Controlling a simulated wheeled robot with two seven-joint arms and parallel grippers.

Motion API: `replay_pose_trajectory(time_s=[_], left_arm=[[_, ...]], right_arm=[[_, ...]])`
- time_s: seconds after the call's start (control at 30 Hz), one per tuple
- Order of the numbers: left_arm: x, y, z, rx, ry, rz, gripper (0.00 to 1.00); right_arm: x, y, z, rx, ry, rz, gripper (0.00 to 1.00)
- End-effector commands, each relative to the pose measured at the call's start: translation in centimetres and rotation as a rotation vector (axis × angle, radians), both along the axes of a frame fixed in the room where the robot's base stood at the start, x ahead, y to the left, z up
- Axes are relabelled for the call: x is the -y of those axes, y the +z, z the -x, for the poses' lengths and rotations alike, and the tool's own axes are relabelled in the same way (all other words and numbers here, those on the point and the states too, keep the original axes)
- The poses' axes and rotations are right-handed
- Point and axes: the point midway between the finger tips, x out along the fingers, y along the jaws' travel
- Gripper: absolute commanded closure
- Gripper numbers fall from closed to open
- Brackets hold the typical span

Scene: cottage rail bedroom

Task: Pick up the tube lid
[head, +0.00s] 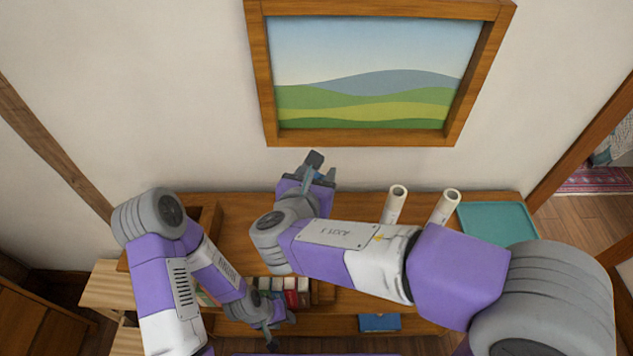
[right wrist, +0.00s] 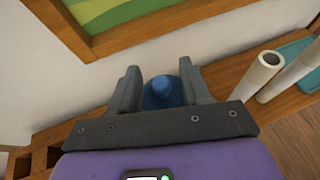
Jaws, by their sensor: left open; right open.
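A blue lid with a rounded knob (right wrist: 161,93) shows in the right wrist view, between the two fingers of my right gripper (right wrist: 159,78). The fingers stand apart on either side of it; whether either touches it is unclear. In the head view my right gripper (head: 313,171) is over the back of the wooden cabinet, near the wall, and mostly hides the lid. My left gripper (head: 275,330) is open, low at the cabinet's front, beside the books. Two pale open tubes (head: 394,204) (head: 445,206) stand to the right of my right gripper.
A teal tray (head: 497,224) lies at the right end of the wooden cabinet top (head: 352,205). A framed landscape picture (head: 365,75) hangs on the wall behind. Several books (head: 290,292) stand at the front, and a blue object (head: 380,322) lies on a lower shelf.

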Motion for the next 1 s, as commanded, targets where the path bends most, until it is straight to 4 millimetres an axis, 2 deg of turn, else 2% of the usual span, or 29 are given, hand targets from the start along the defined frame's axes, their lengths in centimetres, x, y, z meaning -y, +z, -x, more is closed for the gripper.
replay_pose_trajectory(time_s=[0.2, 0.5, 0.77, 0.87, 1.0], left_arm=[[0.0, 0.0, 0.0, 0.000, 0.000, 0.000, 0.57], [0.0, 0.0, 0.0, 0.000, 0.000, 0.000, 0.57], [0.0, 0.1, 0.0, 0.000, 0.000, 0.000, 0.57], [0.0, 0.3, 0.0, 0.000, 0.000, 0.000, 0.57], [0.0, 1.0, 0.0, 0.000, 0.000, 0.000, 0.57]], right_arm=[[0.0, 0.0, -0.1, 0.000, 0.001, -0.001, 0.54], [0.0, 0.0, 0.0, 0.000, 0.001, -0.001, 1.00], [0.0, 0.2, 0.0, 0.001, 0.000, -0.002, 1.00], [0.0, 1.1, -0.1, 0.003, 0.000, -0.004, 1.00], [0.0, 3.8, -0.1, 0.004, 0.000, -0.007, 1.00]])
